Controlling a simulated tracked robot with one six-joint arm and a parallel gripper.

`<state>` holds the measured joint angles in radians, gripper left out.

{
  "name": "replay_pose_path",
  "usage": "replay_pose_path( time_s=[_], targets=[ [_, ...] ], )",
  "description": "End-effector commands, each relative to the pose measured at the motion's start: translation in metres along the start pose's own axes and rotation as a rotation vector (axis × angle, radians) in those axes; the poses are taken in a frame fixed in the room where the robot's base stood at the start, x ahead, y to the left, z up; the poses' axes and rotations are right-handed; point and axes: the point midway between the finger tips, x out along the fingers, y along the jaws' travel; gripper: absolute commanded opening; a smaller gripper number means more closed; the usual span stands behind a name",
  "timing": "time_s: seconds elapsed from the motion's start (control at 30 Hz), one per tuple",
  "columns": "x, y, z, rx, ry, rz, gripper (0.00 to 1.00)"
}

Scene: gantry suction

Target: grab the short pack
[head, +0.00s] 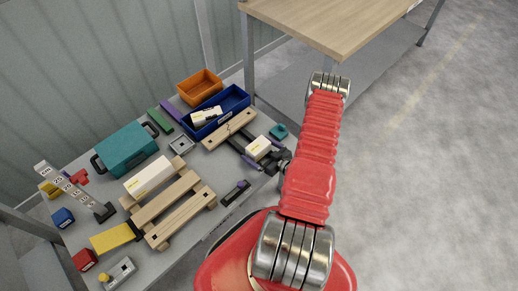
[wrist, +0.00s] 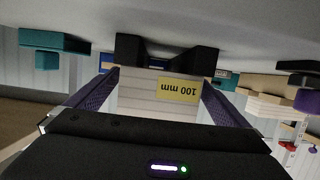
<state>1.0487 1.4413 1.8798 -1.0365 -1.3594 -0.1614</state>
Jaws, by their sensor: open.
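A short cream pack (head: 258,148) lies near the right edge of the grey table. In the wrist view the pack (wrist: 140,92) carries a yellow "100 mm" label, seen upside down. My gripper (head: 263,152) is open around this pack, with one purple finger on each side. In the wrist view my gripper (wrist: 160,88) has its fingers flanking the pack; I cannot tell whether they touch it. A longer cream pack (head: 149,178) lies on a wooden pallet (head: 180,221). Another pale pack (head: 206,116) lies in a blue tray (head: 238,98).
A wooden piece (head: 229,130) lies just behind my gripper, with a teal piece (head: 279,131) to the right. An orange bin (head: 200,87), a teal case (head: 127,149) and a dark purple-tipped item (head: 235,193) are also on the table. A wood-topped bench (head: 335,22) stands behind.

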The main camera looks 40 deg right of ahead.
Motion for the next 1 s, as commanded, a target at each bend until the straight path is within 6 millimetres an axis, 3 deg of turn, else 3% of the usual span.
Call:
replay_pose_path(
  time_s=[0.5,1.0],
  targets=[
    [0.0003,0.0003,-0.0001,0.000,0.000,0.001,1.00],
    [0.0003,0.0002,-0.0001,0.000,0.000,0.000,0.66]
  ],
)
